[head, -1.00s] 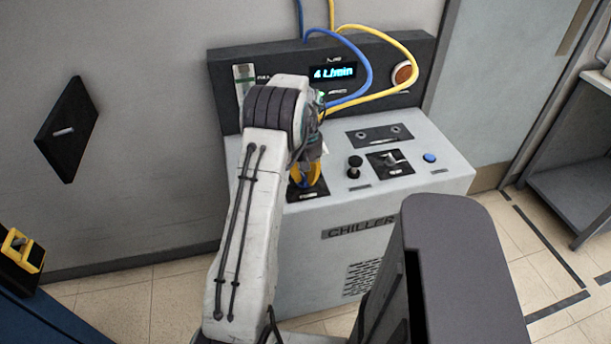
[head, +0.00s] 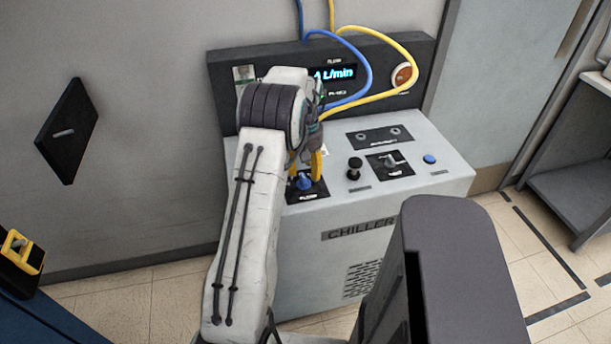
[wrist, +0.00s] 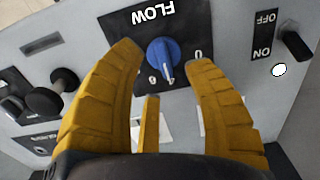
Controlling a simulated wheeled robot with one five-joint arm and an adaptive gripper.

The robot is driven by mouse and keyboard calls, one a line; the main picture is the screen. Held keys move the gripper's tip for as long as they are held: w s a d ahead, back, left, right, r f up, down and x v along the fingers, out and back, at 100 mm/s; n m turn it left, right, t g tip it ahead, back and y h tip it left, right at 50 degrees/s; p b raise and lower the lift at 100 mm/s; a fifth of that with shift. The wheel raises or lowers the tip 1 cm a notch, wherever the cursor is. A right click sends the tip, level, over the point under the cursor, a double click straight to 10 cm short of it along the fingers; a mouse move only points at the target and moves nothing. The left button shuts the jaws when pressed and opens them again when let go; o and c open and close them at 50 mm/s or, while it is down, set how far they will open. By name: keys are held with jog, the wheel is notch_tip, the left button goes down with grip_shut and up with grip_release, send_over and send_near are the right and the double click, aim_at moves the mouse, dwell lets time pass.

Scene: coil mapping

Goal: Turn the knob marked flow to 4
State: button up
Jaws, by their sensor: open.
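The flow knob is a blue pointer knob (wrist: 164,58) on a black plate marked FLOW (wrist: 150,22), upside down in the wrist view. In the head view the blue knob (head: 304,182) sits at the left of the chiller's top. The display (head: 335,74) reads 4 L/min, its left end partly covered by my arm. My gripper (wrist: 165,58) has yellow fingers spread open on either side of the knob in the wrist view, with gaps to it. In the head view the gripper (head: 305,163) is above the knob, partly hidden by my arm.
A black knob (head: 354,165), a lever switch (head: 392,162) and a blue button (head: 429,158) stand to the right on the chiller top (head: 440,148). Blue and yellow hoses (head: 405,45) loop over the back panel. An on/off switch (wrist: 294,42) shows in the wrist view.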

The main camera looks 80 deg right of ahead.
aim_at(305, 178)
notch_tip(305, 178, up, 9)
jog(key=shift+f, duration=0.2)
dwell(1.0)
